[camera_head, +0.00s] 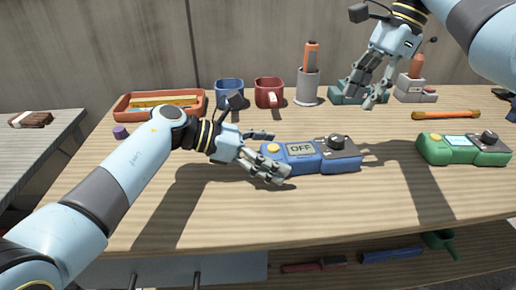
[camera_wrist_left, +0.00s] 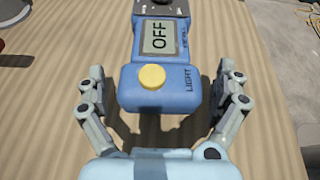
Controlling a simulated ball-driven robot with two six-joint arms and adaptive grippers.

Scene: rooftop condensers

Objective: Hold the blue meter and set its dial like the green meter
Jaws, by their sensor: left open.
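The blue meter (camera_head: 308,157) lies on the workbench in the head view, its screen reading OFF. It has a yellow button and a black dial (camera_head: 337,142) on its grey right end. My left gripper (camera_head: 274,157) is open at the meter's left end, a finger to either side. In the left wrist view the left gripper (camera_wrist_left: 163,98) is open around the blue meter's (camera_wrist_left: 185,85) button end. The green meter (camera_head: 463,150) lies at the right with a black dial (camera_head: 489,138); its screen is too small to read. My right gripper (camera_head: 372,101) hangs above the back of the bench.
An orange tray (camera_head: 125,109) with tools, a blue mug (camera_head: 229,93), a red mug (camera_head: 268,93) and a grey holder (camera_head: 307,88) stand along the back. An orange-handled tool (camera_head: 445,115) lies behind the green meter. The front of the workbench (camera_head: 330,208) is clear.

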